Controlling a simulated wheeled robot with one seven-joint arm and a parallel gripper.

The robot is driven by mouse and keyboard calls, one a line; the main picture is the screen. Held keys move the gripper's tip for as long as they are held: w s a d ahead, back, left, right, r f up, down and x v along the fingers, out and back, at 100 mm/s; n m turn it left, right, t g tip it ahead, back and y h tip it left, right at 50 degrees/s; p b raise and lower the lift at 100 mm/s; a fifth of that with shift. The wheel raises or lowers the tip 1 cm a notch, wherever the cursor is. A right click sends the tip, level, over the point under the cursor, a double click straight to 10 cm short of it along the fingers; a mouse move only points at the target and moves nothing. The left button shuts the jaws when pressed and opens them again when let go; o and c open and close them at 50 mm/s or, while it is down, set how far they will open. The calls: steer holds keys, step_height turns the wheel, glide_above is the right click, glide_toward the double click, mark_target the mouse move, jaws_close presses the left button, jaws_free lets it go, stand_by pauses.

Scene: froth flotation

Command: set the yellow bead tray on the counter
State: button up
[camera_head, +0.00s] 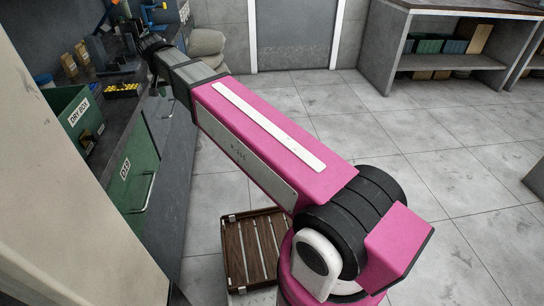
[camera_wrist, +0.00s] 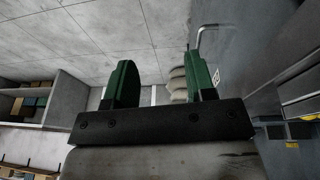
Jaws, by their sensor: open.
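The yellow bead tray (camera_head: 121,90), a small dark tray filled with yellow, sits on the dark counter (camera_head: 113,118) at the left in the head view, near the counter's front edge. My arm reaches over to the counter, and its dark wrist end is up and to the right of the tray, apart from it. The fingers are not clear in the head view. In the wrist view my gripper (camera_wrist: 160,65) shows two green fingers spread apart with nothing between them. I cannot tell the tray for certain in the wrist view.
A green bin marked DRY BOX (camera_head: 76,117) stands left of the tray. Small tan boxes (camera_head: 76,58) and blue items are behind. A green cabinet door (camera_head: 135,168) with a handle is below the counter.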

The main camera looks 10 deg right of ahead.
steer(key=s+d+f+g, duration=0.1)
steer(key=s+d+f, duration=0.3)
steer(key=d+f, duration=0.5)
steer(key=s+d+f+g, duration=0.1)
steer(key=s+d+f, duration=0.3)
steer(key=d+f, duration=0.5)
steer(key=s+d+f+g+y, duration=0.1)
steer(key=s+d+f, duration=0.3)
steer(key=d+f, duration=0.6)
steer(key=d, duration=0.6)
steer(key=shift+s+d+n, duration=0.25)
steer(key=shift+s+n, duration=0.05)
